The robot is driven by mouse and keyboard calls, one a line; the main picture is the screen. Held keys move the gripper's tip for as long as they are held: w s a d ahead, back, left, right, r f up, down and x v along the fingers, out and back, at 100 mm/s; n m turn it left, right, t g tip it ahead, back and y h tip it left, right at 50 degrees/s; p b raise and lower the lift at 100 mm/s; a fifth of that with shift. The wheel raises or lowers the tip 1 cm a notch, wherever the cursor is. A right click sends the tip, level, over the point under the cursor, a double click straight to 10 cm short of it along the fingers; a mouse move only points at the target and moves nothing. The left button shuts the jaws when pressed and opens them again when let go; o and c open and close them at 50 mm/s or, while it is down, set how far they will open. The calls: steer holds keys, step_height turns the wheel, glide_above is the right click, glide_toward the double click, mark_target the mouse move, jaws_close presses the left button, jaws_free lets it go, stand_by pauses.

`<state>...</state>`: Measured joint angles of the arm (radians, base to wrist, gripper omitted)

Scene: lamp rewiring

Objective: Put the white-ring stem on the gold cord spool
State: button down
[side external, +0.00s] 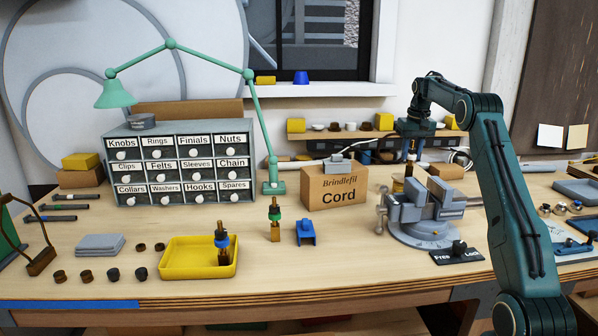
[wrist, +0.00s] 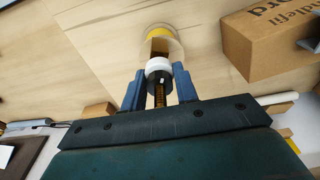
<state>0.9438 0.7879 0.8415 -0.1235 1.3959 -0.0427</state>
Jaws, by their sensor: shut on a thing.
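My gripper (wrist: 158,88) is shut on the white-ring stem (wrist: 158,66), with its blue fingers on either side of the stem. The stem has a white ring, a dark collar and a threaded brass part. The gold cord spool (wrist: 158,32) is just beyond the stem's end in the wrist view, partly covered by it. I cannot tell whether stem and spool touch. In the side view my gripper (side external: 411,150) points down behind the vise, and the spool (side external: 398,185) is mostly hidden there.
The grey vise (side external: 425,212) stands in front of my gripper. The Cord box (side external: 335,188) is to its left. A green-ring stem (side external: 275,222) and blue clip (side external: 305,232) stand on the bench. A yellow tray (side external: 178,270) holds a blue-ring stem (side external: 222,240).

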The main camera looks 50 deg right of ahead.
steer(key=shift+f, duration=0.15)
stand_by(0.3)
steer(key=c, duration=1.1)
jaws_free()
steer(key=shift+f, duration=0.1)
steer(key=shift+o, duration=0.2)
steer(key=shift+a+r, duration=0.1)
steer(key=shift+r, duration=1.45)
steer(key=shift+s+r, duration=0.2)
steer(key=shift+r, duration=0.25)
steer(key=shift+r, duration=0.1)
